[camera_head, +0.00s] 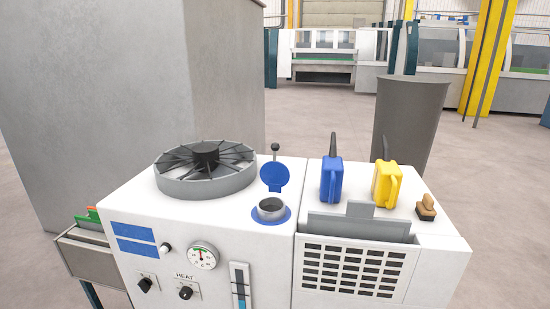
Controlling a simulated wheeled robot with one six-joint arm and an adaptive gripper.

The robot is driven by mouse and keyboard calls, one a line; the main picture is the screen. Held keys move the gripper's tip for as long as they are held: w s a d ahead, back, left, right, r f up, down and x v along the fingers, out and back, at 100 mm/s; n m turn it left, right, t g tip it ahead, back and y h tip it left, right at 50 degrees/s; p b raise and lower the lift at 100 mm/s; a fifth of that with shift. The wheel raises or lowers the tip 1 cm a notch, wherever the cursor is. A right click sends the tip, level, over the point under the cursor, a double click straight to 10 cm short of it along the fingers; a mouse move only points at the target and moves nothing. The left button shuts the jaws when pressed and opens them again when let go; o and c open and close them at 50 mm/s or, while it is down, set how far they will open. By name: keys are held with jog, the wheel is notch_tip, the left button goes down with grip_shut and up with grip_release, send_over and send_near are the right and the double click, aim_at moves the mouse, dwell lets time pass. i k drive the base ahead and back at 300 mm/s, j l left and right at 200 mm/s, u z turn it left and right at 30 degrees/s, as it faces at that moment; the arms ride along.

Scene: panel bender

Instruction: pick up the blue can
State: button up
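The blue can (331,180) stands upright on the right half of the white machine top. It has a dark spout pointing up and a handle. A yellow can (387,184) of the same shape stands just to its right, with a narrow gap between them. My gripper is not in view.
The white machine (240,225) carries a round fan grille (205,168), an open blue-lidded filler (271,208) left of the cans, and a small brown object (426,207) at right. A grey panel (360,225) rises in front of the cans. A dark grey cylinder (408,120) stands behind.

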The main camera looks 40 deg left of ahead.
aim_at(332, 174)
jog(key=u, duration=1.4)
jog(key=i+j+z, duration=0.4)
jog(key=i+j, duration=0.4)
jog(key=j, duration=0.15)
